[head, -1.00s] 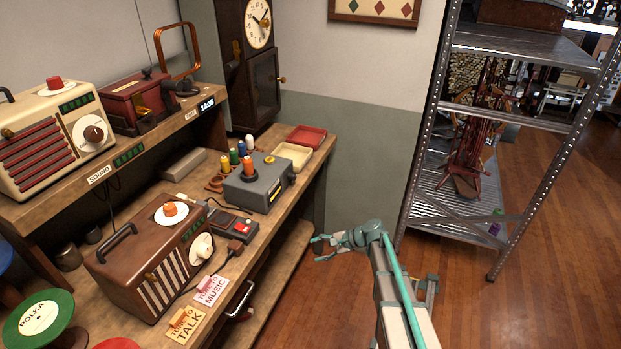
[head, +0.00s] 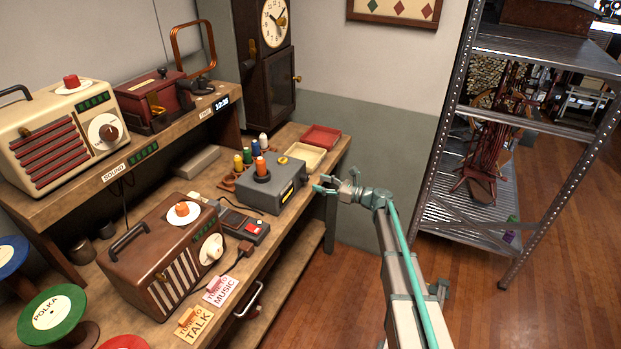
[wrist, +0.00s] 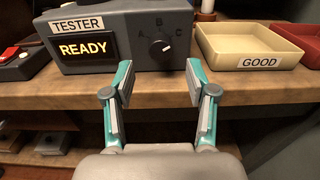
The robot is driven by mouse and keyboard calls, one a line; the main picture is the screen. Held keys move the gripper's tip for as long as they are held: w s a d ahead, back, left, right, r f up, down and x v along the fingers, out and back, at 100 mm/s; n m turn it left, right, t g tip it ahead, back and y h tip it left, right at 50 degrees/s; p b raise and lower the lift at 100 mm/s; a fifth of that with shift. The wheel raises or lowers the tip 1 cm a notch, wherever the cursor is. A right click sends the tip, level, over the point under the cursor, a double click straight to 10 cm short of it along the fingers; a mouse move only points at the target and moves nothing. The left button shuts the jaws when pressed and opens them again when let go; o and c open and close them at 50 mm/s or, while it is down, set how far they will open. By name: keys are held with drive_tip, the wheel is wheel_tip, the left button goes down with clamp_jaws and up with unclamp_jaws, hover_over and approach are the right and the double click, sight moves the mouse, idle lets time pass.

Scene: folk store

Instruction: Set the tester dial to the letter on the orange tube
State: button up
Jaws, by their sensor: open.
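The grey tester (head: 272,184) stands on the bench. The orange tube (head: 261,167) stands upright on its top; no letter on it is readable. In the wrist view the tester (wrist: 120,40) carries a TESTER label and a lit READY display (wrist: 82,48). Its black dial (wrist: 161,48) sits right of the display, with letters A, B and C around it. The dial's white mark appears to point up and right, towards C. My gripper (head: 322,185) is open and empty, in front of the tester's dial face. In the wrist view my gripper's (wrist: 158,80) fingers stand apart below the dial, not touching it.
A cream GOOD tray (wrist: 243,43) and a red tray (head: 321,138) lie beside the tester. Several coloured tubes (head: 247,153) stand behind it. A metal shelf (head: 470,130) stands right.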

sight(308, 179)
drive_tip(key=shift+p+x, duration=0.6)
drive_tip(key=shift+x, duration=1.8)
clamp_jaws()
drive_tip(key=shift+f, duration=0.1)
